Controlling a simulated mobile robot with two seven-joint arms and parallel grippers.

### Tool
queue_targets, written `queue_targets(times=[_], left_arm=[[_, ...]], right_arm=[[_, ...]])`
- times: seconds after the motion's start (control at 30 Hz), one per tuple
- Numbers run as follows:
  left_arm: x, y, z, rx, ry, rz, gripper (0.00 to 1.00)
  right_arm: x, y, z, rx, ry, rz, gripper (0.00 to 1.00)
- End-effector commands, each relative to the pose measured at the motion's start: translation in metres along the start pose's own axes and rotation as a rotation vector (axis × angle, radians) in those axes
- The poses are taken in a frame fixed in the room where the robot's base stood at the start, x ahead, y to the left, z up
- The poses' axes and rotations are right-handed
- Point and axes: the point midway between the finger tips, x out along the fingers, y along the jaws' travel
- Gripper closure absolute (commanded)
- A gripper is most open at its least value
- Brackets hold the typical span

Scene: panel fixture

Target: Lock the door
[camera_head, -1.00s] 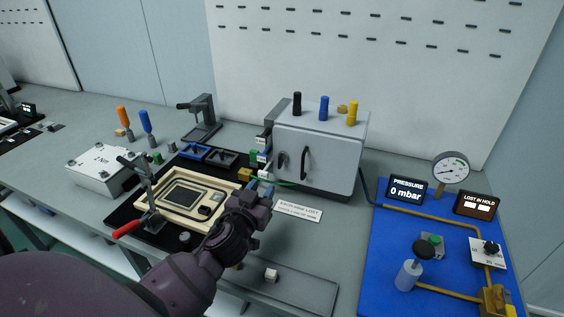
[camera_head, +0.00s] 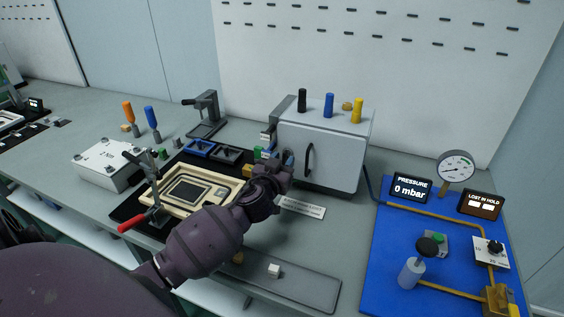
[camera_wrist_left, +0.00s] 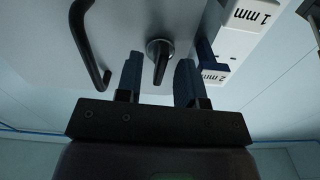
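The door (camera_head: 330,160) is the front of a grey cabinet and looks closed, with a curved black handle (camera_head: 310,160). The wrist view shows the handle (camera_wrist_left: 82,45) and a dark lock knob (camera_wrist_left: 159,60) on the pale door face. My left gripper (camera_head: 287,163) is at the door's left part and hides the knob in the head view. In the wrist view the left gripper (camera_wrist_left: 158,78) is open, with its blue-grey fingers on either side of the knob. Gaps show between knob and fingers; I cannot tell how deep the knob sits. My right gripper is not in view.
Labelled gauge blocks (camera_wrist_left: 245,35) stand close beside the gripper in the wrist view. A clamp fixture (camera_head: 190,190) lies left of the arm. Bottles and a yellow piece stand on the cabinet. A blue pressure panel (camera_head: 385,260) is at right.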

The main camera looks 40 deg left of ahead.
Motion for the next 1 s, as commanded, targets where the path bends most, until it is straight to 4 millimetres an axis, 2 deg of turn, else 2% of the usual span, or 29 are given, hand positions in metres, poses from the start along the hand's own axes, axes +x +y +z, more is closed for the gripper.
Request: queue_targets(times=[0.2,0.43,0.47,0.77,1.0], left_arm=[[0.0002,-0.0001,0.0000,0.000,0.000,0.000,0.65],[0.0000,-0.0001,0.0000,0.000,0.000,0.000,0.99],[0.0000,-0.0001,0.0000,0.000,0.000,0.000,1.00],[-0.0001,-0.0001,-0.0004,0.016,0.001,0.000,1.00],[0.0000,-0.0006,-0.0019,0.117,0.003,-0.002,1.00]], right_arm=[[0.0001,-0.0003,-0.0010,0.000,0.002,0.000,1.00],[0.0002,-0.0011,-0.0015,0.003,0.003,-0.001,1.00],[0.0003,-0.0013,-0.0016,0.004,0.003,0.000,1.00],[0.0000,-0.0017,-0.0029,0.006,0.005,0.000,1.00],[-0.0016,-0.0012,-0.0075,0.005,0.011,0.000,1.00]])
